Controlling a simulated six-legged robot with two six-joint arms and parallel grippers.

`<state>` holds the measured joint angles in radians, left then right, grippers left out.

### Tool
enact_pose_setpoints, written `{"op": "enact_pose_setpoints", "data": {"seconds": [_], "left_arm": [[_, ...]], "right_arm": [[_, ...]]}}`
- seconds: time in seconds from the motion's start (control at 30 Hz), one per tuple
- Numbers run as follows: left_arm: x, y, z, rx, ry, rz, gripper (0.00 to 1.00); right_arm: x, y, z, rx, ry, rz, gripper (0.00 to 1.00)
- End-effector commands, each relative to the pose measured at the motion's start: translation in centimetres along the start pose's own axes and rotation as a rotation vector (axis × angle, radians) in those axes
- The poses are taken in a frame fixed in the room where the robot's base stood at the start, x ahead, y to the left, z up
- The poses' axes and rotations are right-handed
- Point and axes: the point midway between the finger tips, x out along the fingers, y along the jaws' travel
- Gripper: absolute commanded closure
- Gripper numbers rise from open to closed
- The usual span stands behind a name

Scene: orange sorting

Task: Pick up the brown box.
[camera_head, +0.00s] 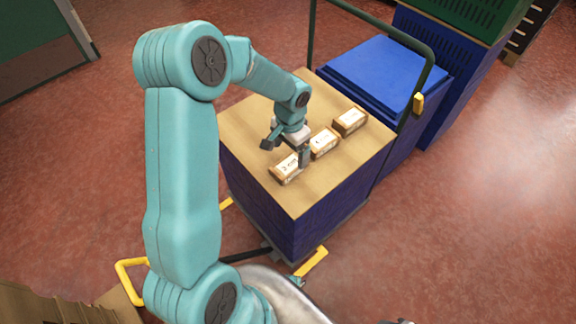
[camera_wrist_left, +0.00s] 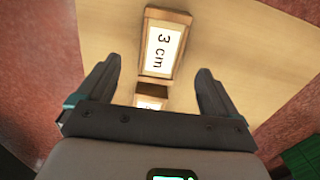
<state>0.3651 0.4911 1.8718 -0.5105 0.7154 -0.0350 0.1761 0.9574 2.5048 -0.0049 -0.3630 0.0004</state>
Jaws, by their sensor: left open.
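Three small brown boxes with white labels lie in a row on the tan top of a blue stand. In the head view they are the near box (camera_head: 284,171), the middle box (camera_head: 323,143) and the far box (camera_head: 350,121). My left gripper (camera_head: 286,152) is over the stand top, close to the near and middle boxes. It is open, with nothing held between its fingers. In the left wrist view, a box labelled "3 cm" (camera_wrist_left: 163,45) lies ahead, between the fingertips. A second box (camera_wrist_left: 152,98) is partly hidden by the gripper body. My right gripper is not seen.
The stand top (camera_head: 300,205) has bare room at its front and left. A dark green rail (camera_head: 385,28) rises behind it. A blue lidded container (camera_head: 375,70) and stacked crates (camera_head: 465,50) stand beyond. Yellow-ended feet (camera_head: 312,263) stick out at the stand's base.

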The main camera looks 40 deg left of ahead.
Motion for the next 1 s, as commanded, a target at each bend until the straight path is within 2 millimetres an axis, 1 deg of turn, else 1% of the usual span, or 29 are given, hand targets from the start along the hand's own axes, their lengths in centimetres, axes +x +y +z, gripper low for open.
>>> {"op": "enact_pose_setpoints", "data": {"seconds": [0.17,0.3,0.4,0.5,0.7,0.73,0.77,0.8,0.87,0.9,0.93,1.0], "left_arm": [[1.5,0.1,0.1,0.000,-0.002,0.001,0.06],[3.9,-0.2,0.1,-0.001,-0.005,0.002,0.06],[5.2,-0.3,0.1,-0.003,-0.003,0.002,0.06],[5.8,-0.5,0.1,-0.004,0.000,0.001,0.06],[5.8,-0.7,0.1,-0.005,0.001,0.000,0.06],[5.8,-0.7,0.1,-0.005,0.001,0.000,0.13],[5.8,-0.7,0.1,-0.005,0.001,0.000,0.23],[5.8,-0.7,0.1,-0.005,0.001,0.000,0.36],[5.8,-0.7,0.1,-0.005,0.000,0.000,0.55],[5.8,-0.7,0.1,-0.005,0.000,0.001,0.68],[5.8,-0.7,0.1,-0.005,0.000,0.001,0.70],[5.8,-0.7,0.1,-0.005,0.001,0.000,0.70]], "right_arm": [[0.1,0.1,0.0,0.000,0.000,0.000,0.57],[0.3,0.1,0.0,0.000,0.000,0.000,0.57],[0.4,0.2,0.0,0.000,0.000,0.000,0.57],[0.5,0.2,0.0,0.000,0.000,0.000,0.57],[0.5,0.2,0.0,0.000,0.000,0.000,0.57],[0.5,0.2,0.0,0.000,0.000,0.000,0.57],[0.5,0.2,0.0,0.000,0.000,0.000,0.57],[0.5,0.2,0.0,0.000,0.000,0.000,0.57],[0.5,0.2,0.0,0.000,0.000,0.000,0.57],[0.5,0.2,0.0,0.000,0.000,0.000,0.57],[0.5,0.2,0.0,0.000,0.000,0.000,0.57],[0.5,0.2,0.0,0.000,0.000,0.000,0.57]]}}
